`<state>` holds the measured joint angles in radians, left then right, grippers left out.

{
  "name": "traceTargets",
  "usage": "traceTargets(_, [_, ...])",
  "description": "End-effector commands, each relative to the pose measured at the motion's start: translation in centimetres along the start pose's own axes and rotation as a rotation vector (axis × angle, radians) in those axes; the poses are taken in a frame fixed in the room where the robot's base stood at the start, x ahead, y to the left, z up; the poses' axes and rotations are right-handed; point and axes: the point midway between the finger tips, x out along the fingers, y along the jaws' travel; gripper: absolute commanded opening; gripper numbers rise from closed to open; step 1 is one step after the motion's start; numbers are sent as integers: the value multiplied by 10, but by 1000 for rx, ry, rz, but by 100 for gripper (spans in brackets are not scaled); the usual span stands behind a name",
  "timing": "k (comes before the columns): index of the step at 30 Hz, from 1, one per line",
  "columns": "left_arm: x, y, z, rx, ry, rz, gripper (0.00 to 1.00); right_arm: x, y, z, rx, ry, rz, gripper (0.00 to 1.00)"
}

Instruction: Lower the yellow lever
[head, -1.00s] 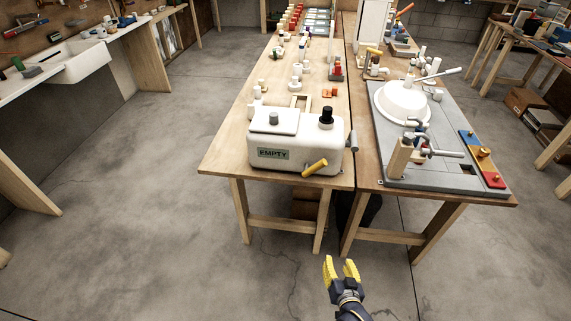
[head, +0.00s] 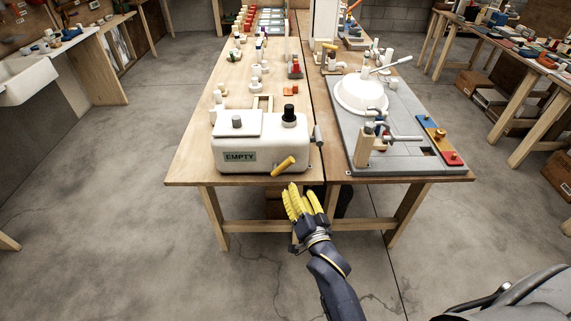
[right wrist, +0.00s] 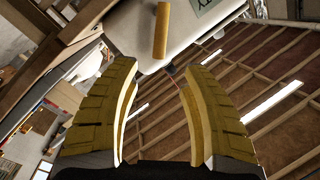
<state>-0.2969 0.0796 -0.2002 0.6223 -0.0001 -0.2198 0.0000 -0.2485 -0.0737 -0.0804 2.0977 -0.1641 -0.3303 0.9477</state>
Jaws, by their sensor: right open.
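The yellow lever (head: 283,166) sticks out from the lower front right of the white heater box (head: 230,146), which bears an "EMPTY" label. It slants up to the right in the head view. The lever also shows in the right wrist view (right wrist: 161,30), above the gap between the fingers. My right gripper (head: 306,192) has yellow fingers and is open and empty, in front of the table edge and below the lever, apart from it. The fingers also show in the right wrist view (right wrist: 158,85). My left gripper is not in view.
The heater stands at the front edge of the wooden table (head: 185,172). A grey board (head: 405,160) with a white round basin (head: 361,92) lies on the right table. Small parts stand behind the heater. The floor in front is clear.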

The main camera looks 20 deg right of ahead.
Motion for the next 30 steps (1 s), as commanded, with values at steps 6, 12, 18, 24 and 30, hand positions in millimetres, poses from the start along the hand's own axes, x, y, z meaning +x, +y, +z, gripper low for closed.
traceTargets(6, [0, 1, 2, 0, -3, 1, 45, 42, 0, -1, -3, 1, -1, 45])
traceTargets(12, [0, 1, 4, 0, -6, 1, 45, 77, 0, 0, -3, 1, -1, 45])
traceTargets(18, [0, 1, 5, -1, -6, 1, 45, 107, 0, 0, -3, 0, -1, 45])
traceTargets(24, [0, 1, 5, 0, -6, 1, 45, 126, 0, 0, -2, 0, 0, 45])
traceTargets(30, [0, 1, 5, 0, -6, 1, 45, 134, 0, 0, -3, 0, 0, 45])
